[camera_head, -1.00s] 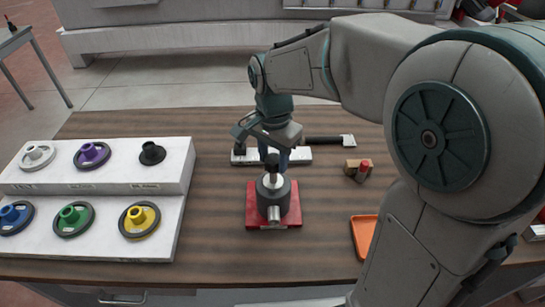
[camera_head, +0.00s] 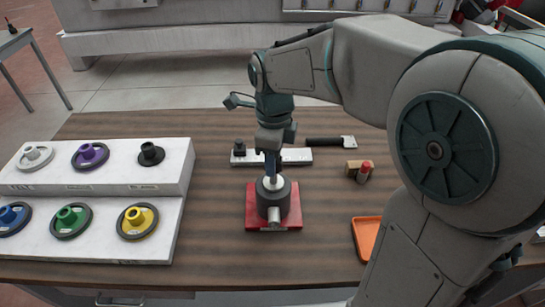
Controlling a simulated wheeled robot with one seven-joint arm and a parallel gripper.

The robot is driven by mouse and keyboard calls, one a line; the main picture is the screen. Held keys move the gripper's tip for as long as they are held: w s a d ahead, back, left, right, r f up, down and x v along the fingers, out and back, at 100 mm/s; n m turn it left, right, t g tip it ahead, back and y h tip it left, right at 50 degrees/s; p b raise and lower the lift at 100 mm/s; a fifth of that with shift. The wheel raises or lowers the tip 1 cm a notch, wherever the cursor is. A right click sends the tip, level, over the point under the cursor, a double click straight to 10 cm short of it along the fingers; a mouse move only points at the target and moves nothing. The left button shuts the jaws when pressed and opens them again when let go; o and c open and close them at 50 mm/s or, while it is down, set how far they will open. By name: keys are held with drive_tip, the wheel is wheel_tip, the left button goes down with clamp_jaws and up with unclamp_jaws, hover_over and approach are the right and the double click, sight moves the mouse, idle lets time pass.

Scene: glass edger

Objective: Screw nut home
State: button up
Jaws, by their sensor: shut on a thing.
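A dark grey cylindrical spindle holder (camera_head: 273,200) with a pale top and a metal stub at its front stands upright on a red base plate (camera_head: 252,218). My gripper (camera_head: 271,177) points straight down over the centre of its top. Its jaws are closed at the pale upright part (camera_head: 273,183) there. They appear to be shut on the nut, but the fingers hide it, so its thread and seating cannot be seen.
A white two-step stand (camera_head: 150,223) with several coloured flanged wheels fills the left. Behind the holder lie a white strip (camera_head: 296,155) with a dark peg (camera_head: 239,147) and a black-handled tool (camera_head: 325,141). A wooden block with a red piece (camera_head: 364,172) and an orange tray (camera_head: 366,238) are at right.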

drive_tip(key=m, duration=0.6)
drive_tip(key=o, duration=0.9)
